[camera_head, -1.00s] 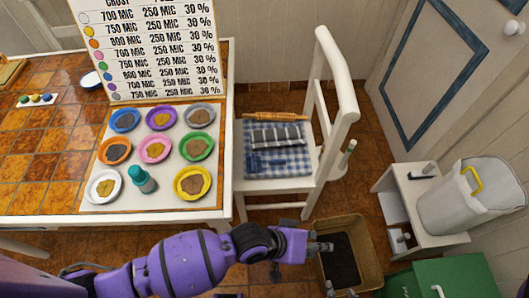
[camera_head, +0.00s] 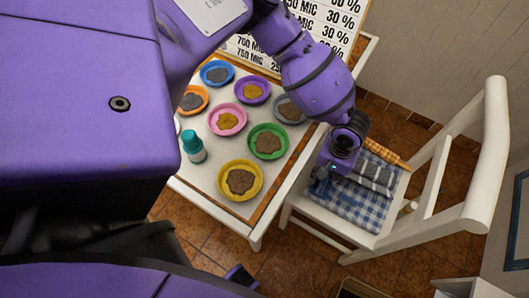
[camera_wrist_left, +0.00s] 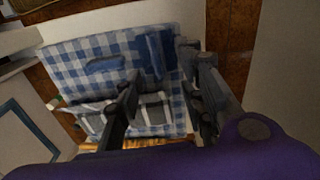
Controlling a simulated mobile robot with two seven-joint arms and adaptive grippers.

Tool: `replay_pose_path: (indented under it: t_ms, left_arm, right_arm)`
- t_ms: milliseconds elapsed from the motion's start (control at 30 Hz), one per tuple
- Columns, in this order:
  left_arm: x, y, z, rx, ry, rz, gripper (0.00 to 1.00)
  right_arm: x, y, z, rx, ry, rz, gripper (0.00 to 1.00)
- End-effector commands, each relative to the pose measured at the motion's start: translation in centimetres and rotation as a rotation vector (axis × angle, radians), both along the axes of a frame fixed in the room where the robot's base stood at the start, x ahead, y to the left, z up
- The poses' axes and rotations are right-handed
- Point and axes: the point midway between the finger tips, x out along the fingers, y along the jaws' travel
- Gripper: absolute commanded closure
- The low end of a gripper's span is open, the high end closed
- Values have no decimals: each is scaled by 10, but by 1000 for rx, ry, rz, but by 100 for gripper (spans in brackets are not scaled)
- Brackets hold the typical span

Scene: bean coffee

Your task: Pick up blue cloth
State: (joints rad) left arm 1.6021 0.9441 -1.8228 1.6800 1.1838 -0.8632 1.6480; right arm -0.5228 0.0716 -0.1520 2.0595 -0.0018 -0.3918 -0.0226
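The blue and white checked cloth (camera_head: 357,207) lies on the seat of a white chair (camera_head: 440,165), and it fills much of the left wrist view (camera_wrist_left: 85,55). A grey cloth with white stripes (camera_head: 378,174) lies on its farther part. My left gripper (camera_head: 321,188) is over the cloth's left side in the head view, partly hidden by my own wrist. In the left wrist view my left gripper (camera_wrist_left: 160,68) has its fingers apart with nothing between them. Contact with the cloth cannot be told. My right gripper is not in view.
The white table (camera_head: 210,185) with several coloured plates and a teal-capped bottle (camera_head: 193,146) stands left of the chair. The chair's backrest rises on the right. A menu board stands behind the plates.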

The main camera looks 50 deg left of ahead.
Motion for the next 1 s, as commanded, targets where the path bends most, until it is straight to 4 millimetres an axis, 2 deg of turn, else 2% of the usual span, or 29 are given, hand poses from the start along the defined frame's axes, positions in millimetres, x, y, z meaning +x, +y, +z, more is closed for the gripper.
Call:
replay_pose_path:
  t_ms: [433,567,767,800,1000]
  left_arm:
    - [3,-5,-61,-1,-1,-6,64]
    - [3,-4,-69,-1,-3,-6,64]
    - [3,-4,-69,-3,-4,-6,64]
    - [3,-4,-69,-3,-4,-6,65]
    - [3,-4,-69,-3,-3,-6,92]
  right_arm:
    - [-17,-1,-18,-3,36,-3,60]
    - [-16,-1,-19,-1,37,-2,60]
    - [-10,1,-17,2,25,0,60]
    - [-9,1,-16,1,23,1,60]
    - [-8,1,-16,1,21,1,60]
